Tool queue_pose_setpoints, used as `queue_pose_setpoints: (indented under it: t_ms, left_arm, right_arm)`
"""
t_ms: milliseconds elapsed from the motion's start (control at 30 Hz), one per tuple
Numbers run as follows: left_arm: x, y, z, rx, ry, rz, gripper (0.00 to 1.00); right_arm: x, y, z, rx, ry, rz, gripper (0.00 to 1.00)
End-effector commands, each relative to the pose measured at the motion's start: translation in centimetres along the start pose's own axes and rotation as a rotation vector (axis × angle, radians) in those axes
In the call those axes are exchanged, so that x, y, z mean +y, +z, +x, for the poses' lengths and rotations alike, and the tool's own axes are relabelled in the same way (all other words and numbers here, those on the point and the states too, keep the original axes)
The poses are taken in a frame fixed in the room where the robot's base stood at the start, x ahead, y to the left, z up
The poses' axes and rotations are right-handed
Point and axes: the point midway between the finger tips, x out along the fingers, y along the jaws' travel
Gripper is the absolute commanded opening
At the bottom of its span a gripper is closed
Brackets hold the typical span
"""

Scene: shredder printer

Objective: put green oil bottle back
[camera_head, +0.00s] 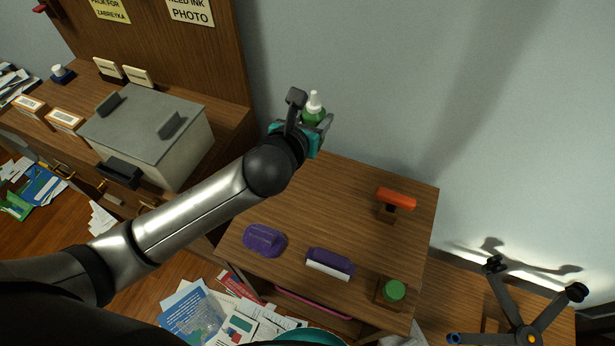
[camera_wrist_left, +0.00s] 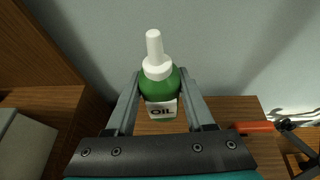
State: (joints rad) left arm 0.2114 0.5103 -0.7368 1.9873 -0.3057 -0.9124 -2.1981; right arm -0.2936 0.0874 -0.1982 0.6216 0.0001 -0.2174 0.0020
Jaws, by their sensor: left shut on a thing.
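The green oil bottle (camera_head: 313,113) has a white nozzle cap and shows at the end of my left arm in the head view. In the left wrist view the bottle (camera_wrist_left: 160,88) stands roughly upright between the two fingers, its label reading OIL. My left gripper (camera_head: 308,124) is shut on it, over the back left of the small wooden table (camera_head: 335,185). I cannot tell how far its base is from the table top. My right gripper cannot be made out in either view.
A grey box (camera_head: 140,125) stands on the left desk. Papers litter the floor. The table's middle is clear.

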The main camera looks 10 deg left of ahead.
Motion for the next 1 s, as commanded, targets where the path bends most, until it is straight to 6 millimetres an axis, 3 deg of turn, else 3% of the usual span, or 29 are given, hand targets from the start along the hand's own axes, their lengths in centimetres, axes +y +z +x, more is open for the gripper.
queue_pose_setpoints:
  t_ms: [33,133,333,800,1000]
  left_arm:
    - [0.5,0.3,0.0,-0.002,-0.01,0.016,0.0]
    - [1.0,0.1,0.2,-0.01,-0.027,0.032,0.0]
    - [1.5,-1.3,0.9,-0.015,-0.04,0.043,0.0]
    - [1.7,-12.6,5.8,-0.013,-0.039,0.04,0.0]
    - [1.7,-14.5,6.8,-0.017,-0.04,0.041,0.0]
  right_arm:
    - [-0.3,0.1,-1.0,-0.005,-0.004,-0.001,0.5]
    - [-0.7,0.4,-1.7,-0.011,-0.01,-0.002,0.5]
    - [-1.2,0.5,-1.4,-0.013,-0.016,-0.001,0.5]
    - [-1.1,1.0,4.0,-0.01,-0.014,-0.001,0.5]
    - [-0.8,1.0,5.1,-0.009,-0.009,-0.002,0.5]
